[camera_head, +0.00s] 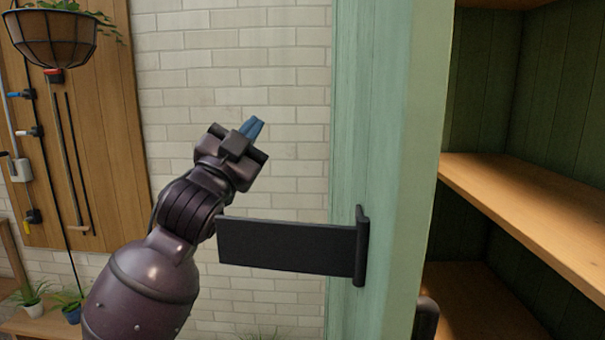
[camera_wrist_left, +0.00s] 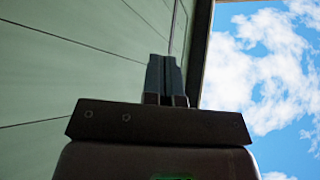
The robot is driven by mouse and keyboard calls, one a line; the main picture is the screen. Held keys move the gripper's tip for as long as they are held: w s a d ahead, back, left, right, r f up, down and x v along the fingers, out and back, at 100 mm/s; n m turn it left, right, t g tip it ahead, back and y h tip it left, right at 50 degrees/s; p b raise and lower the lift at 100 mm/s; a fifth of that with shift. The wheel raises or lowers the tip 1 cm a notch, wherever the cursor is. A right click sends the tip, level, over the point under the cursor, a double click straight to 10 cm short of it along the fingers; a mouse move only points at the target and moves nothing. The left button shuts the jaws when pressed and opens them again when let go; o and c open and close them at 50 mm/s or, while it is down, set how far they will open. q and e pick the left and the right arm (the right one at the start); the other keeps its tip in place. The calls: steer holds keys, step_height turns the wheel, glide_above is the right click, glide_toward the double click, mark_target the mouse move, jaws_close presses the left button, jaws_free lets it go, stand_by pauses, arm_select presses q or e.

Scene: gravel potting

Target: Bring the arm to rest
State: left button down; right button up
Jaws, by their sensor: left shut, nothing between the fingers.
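My left arm comes in from the lower left in the head view, and its gripper (camera_head: 254,128) points up and to the right in front of the white brick wall. Its blue fingers are shut together with nothing between them. In the left wrist view the same shut fingers (camera_wrist_left: 163,78) point up beside a green panelled surface, with sky to the right. The gripper appears apart from the green cabinet side. My right gripper is not in view.
A green cabinet (camera_head: 375,120) with wooden shelves (camera_head: 530,205) stands at the right. A dark flat bracket (camera_head: 290,247) juts left from its edge, close to my left wrist. A hanging planter (camera_head: 52,38), wooden tool board (camera_head: 95,130) and potted plants (camera_head: 32,305) are at the left.

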arm_select(q)
steer(key=s+a+f+n+g+y, duration=0.1)
steer(key=s+a+f+n+y, duration=0.2)
steer(key=f, duration=1)
steer(key=a+f+n+g+y, duration=0.25)
steer(key=a+f, duration=0.25)
steer(key=f, duration=0.7)
steer(key=s+a+f+n+g+y, duration=0.1)
steer(key=s+a+f+n+y, duration=0.2)
steer(key=f, duration=1)
steer(key=s+a+f+n+g+y, duration=0.1)
steer(key=s+a+f, duration=0.3)
steer(key=s+f, duration=0.7)
steer(key=s+a+f+n+g+y, duration=0.2)
steer(key=s+a+f+n+g, duration=0.1)
steer(key=s+f, duration=0.9)
steer(key=shift+a+g, duration=0.7)
steer(key=shift+g, duration=0.15)
steer(key=shift+f, duration=0.1)
